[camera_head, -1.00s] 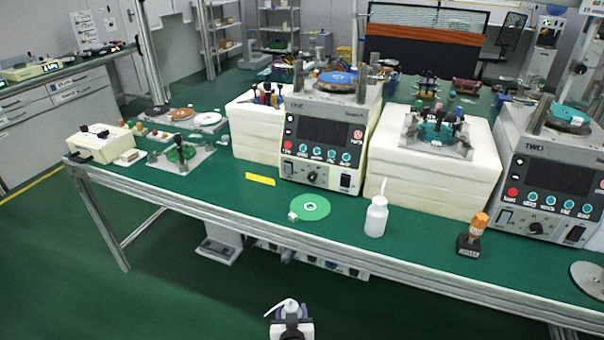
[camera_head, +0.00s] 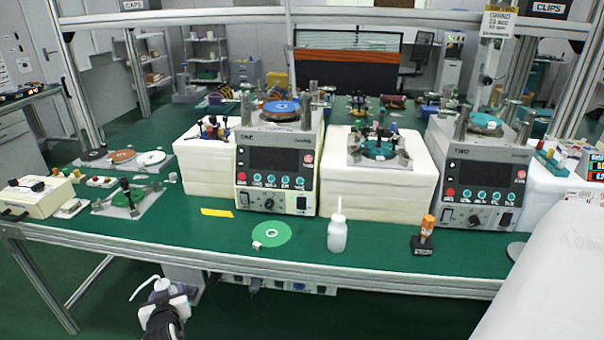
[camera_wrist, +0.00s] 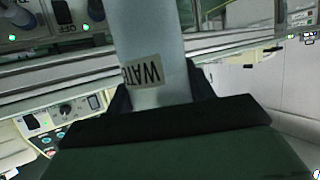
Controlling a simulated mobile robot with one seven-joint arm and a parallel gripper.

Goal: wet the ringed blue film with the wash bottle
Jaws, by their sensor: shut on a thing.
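My gripper (camera_head: 164,305) is shut on a white wash bottle (camera_head: 160,289) with a bent spout, low in front of the bench. In the wrist view the bottle (camera_wrist: 150,40) stands between the dark fingers, its label partly readable as "WAT"; its ends are cut off or hidden there. A blue film (camera_head: 281,107) with a pale spot at its middle lies on a round plate on top of the machine marked ONE (camera_head: 275,165), well beyond the gripper. I cannot make out a clear ring around it.
Machine TWO (camera_head: 483,180) carries a teal disc (camera_head: 484,120). A large pale surface (camera_head: 550,275) blocks the lower right.

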